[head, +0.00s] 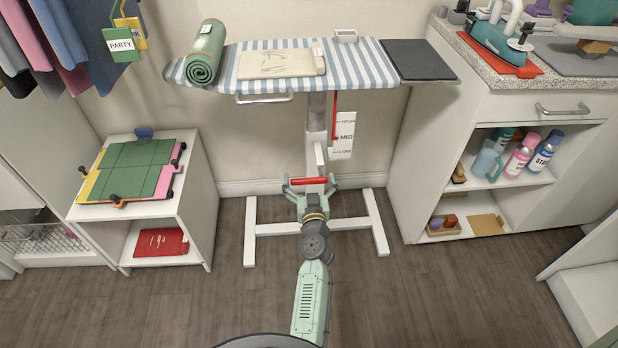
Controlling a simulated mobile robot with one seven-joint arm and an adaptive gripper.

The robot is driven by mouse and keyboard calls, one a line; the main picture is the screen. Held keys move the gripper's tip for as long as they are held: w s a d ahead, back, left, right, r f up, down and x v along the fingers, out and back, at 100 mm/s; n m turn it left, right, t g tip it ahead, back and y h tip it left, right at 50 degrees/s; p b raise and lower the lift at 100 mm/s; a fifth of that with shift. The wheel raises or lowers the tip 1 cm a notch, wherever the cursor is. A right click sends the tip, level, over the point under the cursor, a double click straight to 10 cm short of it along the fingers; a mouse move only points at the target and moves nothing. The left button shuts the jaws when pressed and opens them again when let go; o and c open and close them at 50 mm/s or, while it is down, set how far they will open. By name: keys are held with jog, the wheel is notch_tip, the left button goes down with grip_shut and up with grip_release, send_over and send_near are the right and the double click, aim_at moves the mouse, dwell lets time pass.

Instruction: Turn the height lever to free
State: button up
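The ironing board stand has a white post (317,125) with a red horizontal bar (308,181) low on it, which looks like the height lever. My gripper (309,184) is at this bar, its fingers spread wide, one near each end. I cannot tell whether the fingers touch the bar. No "free" label is readable. The gripper hides the post's lower end.
The striped ironing board (350,68) overhangs the post, with a rolled green towel (208,52) and a folded beige cloth (280,63) on it. The white base (250,232) spreads on the floor. A low cabinet (205,205) stands left, a counter unit (420,150) right.

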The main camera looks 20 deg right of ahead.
jog(key=shift+r, duration=0.1)
jog(key=c, duration=1.3)
